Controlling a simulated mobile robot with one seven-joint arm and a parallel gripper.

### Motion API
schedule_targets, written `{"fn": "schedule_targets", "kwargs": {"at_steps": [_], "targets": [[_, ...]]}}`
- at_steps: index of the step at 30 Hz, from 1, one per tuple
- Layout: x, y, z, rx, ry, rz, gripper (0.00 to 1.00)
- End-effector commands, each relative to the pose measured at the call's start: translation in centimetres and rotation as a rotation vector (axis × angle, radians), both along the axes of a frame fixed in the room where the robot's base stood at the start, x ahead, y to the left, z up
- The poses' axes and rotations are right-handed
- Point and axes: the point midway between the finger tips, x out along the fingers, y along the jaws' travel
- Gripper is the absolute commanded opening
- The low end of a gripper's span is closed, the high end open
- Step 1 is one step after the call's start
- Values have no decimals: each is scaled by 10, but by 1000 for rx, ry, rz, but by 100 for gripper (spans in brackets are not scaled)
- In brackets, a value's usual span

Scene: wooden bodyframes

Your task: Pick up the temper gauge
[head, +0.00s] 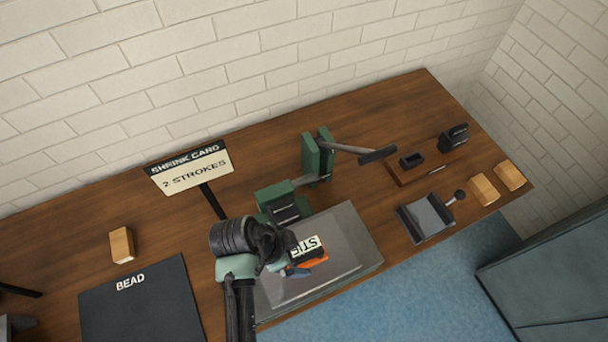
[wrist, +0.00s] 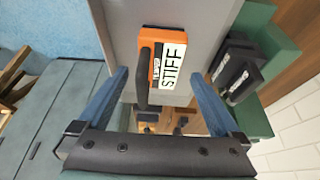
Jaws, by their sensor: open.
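The temper gauge (wrist: 160,68) is an orange and black device with a white label reading STIFF. It lies on a grey metal plate (head: 340,235). In the head view the gauge (head: 308,245) shows beside my wrist, partly hidden by my arm. My gripper (wrist: 159,77) is open, and its two blue fingers stand on either side of the gauge in the wrist view, with gaps on both sides. I cannot tell the height left between the fingertips and the plate. In the head view my gripper (head: 298,270) is mostly covered by my wrist.
A green machine (head: 312,155) with a lever stands behind the plate. A SHRINK CARD sign (head: 190,170) reads 2 STROKES. A black BEAD mat (head: 140,305) lies at left. Wooden blocks (head: 483,190) and a dark tray (head: 425,218) are at right. Bare wood shows behind the machine.

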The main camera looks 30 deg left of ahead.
Motion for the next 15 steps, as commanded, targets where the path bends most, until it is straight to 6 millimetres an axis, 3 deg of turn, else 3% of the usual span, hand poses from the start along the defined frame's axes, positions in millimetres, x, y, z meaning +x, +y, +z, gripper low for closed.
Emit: {"fn": "schedule_targets", "kwargs": {"at_steps": [9,15], "targets": [[10,-9,-34,0,1,-3,100],[11,-9,-38,1,0,-2,100]]}}
